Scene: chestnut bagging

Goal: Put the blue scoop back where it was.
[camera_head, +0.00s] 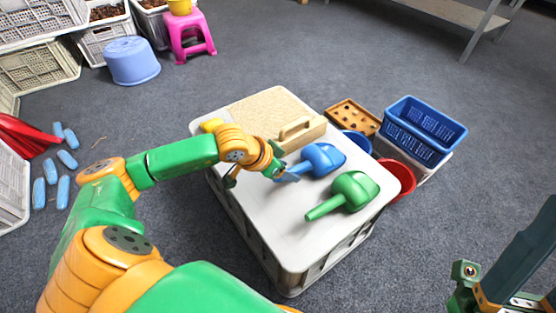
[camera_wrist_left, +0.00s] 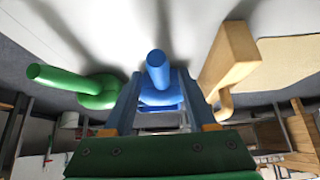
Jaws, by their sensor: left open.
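The blue scoop (camera_head: 322,158) lies on the pale top of a crate (camera_head: 290,235), its handle pointing left toward my left gripper (camera_head: 277,172). The left gripper is open at the handle end. In the left wrist view, the blue scoop (camera_wrist_left: 158,75) shows between the two fingers of the left gripper (camera_wrist_left: 160,108); I cannot tell whether they touch it. The green scoop (camera_head: 350,190) lies just to its right and nearer me; it also shows in the left wrist view (camera_wrist_left: 95,88). Part of my right gripper (camera_head: 490,295) shows at the lower right; its fingertips are unclear.
A tan board (camera_head: 265,108) with a tan handled block (camera_head: 300,130) lies behind the blue scoop. Beyond the crate are a brown tray (camera_head: 353,116), a blue basket (camera_head: 425,122) and a red bowl (camera_head: 402,178). The crate top's front is clear.

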